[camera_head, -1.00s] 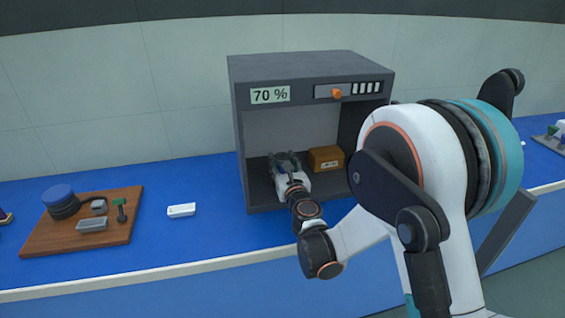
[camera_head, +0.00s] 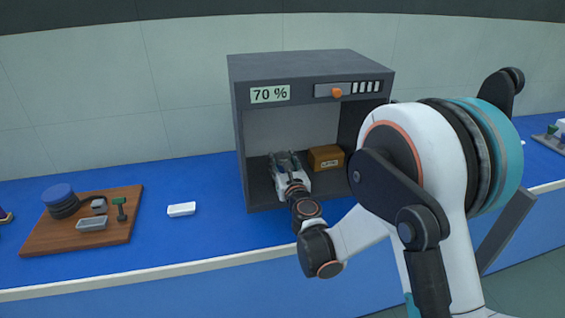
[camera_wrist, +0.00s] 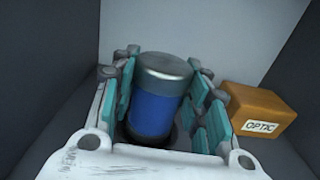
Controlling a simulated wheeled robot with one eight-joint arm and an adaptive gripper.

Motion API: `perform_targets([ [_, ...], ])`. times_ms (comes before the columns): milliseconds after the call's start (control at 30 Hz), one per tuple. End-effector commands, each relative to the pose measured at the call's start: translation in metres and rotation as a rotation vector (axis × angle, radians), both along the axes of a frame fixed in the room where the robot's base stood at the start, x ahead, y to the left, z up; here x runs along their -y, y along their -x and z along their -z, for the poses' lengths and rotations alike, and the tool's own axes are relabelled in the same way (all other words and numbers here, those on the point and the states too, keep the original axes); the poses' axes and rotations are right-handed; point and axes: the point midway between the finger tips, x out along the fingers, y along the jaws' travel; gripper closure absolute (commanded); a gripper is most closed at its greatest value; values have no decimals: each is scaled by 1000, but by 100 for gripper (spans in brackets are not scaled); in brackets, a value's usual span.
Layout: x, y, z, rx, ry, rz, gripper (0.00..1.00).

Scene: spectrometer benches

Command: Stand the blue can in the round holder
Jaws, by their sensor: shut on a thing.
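The blue can (camera_wrist: 153,112) with a silver top stands inside the grey open-fronted box, between my fingers in the wrist view. My gripper (camera_wrist: 162,100) is shut on it, with teal finger pads on both sides. In the head view my gripper (camera_head: 286,163) reaches into the box from the front, and I cannot make out the can there. A dark round rim (camera_wrist: 176,139) shows by the can's foot. I cannot tell whether it is the round holder or how the can sits in it.
The grey box (camera_head: 310,68) has a "70 %" display and close side walls. A brown "OPTIC" box (camera_head: 326,158) stands right of my gripper. A white block (camera_head: 181,210) lies on the blue bench. A wooden board (camera_head: 110,236) with several items is at left.

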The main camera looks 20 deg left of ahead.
Motion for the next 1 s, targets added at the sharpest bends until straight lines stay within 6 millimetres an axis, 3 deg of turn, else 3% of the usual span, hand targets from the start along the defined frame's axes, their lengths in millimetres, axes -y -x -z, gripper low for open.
perform_targets([
  [733,0,0,12,0,0,0,85],
  [767,0,0,13,0,0,0,56],
  [800,0,0,12,0,0,0,49],
  [1000,0,0,12,0,0,0,49],
])
